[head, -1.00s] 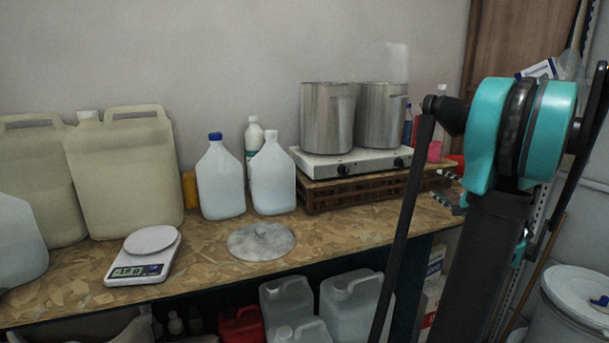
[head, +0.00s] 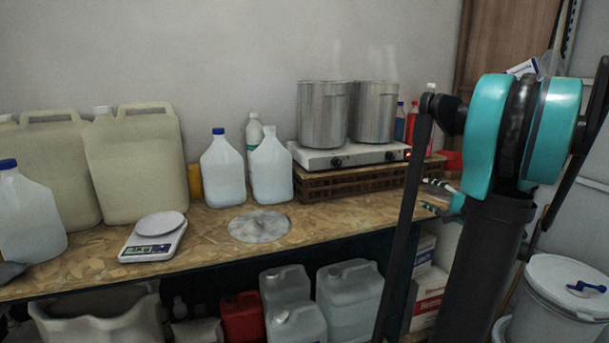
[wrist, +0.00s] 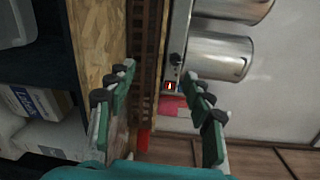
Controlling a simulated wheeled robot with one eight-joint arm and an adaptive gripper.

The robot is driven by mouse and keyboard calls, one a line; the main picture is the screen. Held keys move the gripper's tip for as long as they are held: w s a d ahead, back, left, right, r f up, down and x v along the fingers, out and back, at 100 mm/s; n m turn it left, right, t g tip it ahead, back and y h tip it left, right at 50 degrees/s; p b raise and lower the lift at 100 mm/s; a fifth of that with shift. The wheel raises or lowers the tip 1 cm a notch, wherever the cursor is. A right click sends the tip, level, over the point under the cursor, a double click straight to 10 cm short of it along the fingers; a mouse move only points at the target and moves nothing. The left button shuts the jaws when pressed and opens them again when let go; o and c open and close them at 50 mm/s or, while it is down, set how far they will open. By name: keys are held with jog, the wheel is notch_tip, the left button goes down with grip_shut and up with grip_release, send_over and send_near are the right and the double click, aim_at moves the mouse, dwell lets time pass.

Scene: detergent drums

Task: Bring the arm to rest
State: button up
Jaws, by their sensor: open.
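My arm stands at the right of the head view, with a teal joint (head: 487,135) and dark links in front of the bench's right end. In the wrist view my gripper (wrist: 158,92) is open, with green fingers and dark pads spread wide and nothing between them. It points toward the bench edge and hot plate, which lie beyond the fingers. In the head view the gripper is mostly hidden behind the arm.
A wooden bench (head: 200,255) holds a scale (head: 153,245), several jugs and drums, a round grey disc (head: 259,226) and a hot plate (head: 345,154) with two steel pots (head: 323,115). Containers fill the shelf below. A white bucket (head: 565,300) stands at the lower right.

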jog(key=s+a+f+n+g, duration=0.45)
jog(key=a+f, duration=0.25)
jog(key=a, duration=0.3)
jog(key=s+a+f+n+g, duration=0.35)
jog(key=s+a+f, duration=0.3)
jog(key=a, duration=0.35)
jog(key=s+f+n+g+h, duration=0.1)
jog(key=s+f+n+h, duration=0.2)
jog(key=s+f, duration=0.2)
jog(key=s+f+n+g+h, duration=0.2)
jog(key=s+f, duration=0.4)
jog(key=s, duration=0.4)
jog(key=shift+s+n+g+h, duration=0.15)
jog(key=shift+n+g+h, duration=0.15)
jog(key=shift+n+h, duration=0.6)
